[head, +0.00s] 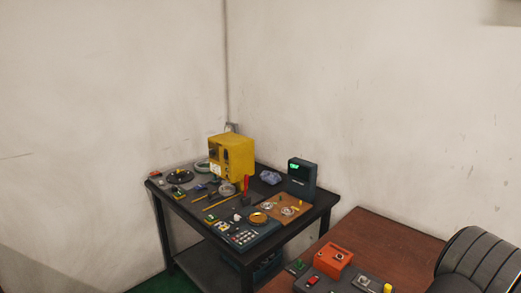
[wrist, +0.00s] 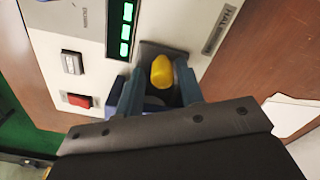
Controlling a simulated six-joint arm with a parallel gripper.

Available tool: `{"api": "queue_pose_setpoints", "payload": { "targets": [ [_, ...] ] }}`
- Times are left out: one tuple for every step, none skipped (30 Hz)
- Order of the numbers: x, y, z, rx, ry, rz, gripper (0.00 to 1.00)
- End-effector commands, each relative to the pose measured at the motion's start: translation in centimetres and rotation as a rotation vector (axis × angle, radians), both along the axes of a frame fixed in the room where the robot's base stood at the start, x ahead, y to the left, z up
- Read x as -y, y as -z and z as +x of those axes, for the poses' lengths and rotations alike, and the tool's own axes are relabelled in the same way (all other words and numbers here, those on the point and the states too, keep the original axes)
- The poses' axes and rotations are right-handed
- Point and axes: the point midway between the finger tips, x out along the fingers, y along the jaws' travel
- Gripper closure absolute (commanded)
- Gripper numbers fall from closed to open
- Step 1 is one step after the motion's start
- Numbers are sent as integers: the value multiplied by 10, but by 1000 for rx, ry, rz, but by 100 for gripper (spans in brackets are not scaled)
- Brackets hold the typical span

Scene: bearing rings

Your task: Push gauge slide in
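In the wrist view, a rounded yellow knob (wrist: 162,72) stands on a dark strip set against a pale panel (wrist: 88,38). I cannot tell for sure whether this knob belongs to the gauge slide. My gripper (wrist: 158,88) points at the knob, its two blue-grey fingers apart on either side of it. Gaps show between the knob and the fingers, so it looks open and not closed on anything. A darker blue shape shows low between the fingers, partly hidden by the gripper body. My gripper is not visible in the head view.
The pale panel carries a green-lit display (wrist: 127,28), a grey switch (wrist: 72,63) and a red button (wrist: 79,100). White paper (wrist: 290,114) lies at right on brown wood. In the head view, a crowded dark table (head: 322,208) holds a yellow machine (head: 238,158); an orange box (head: 333,260) sits on a brown table.

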Motion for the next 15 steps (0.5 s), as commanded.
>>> {"api": "queue_pose_setpoints", "payload": {
  "targets": [
    [0, -4, 0, 1, 0, -1, 65],
    [0, -6, 1, 1, 0, -1, 65],
    [0, -9, 1, 1, 0, -1, 65],
    [0, -11, 1, 2, -1, -1, 65],
    [0, -14, 1, 2, -1, -1, 65],
    [0, -17, 1, 1, -1, -2, 65],
    [0, -20, 1, 1, -1, -2, 65],
    [0, -22, 1, 2, -1, -1, 65],
    [0, -26, 1, 2, -1, -1, 65],
    [0, -28, 1, 2, -1, -1, 65],
    [0, -30, 1, 2, -1, -1, 65],
    [0, -33, 1, 2, -1, -1, 65],
    [0, -36, 1, 2, -1, -1, 65],
    [0, -38, 1, 3, -1, -2, 65],
    [0, -41, 1, 2, -1, -1, 65]
  ]
}}
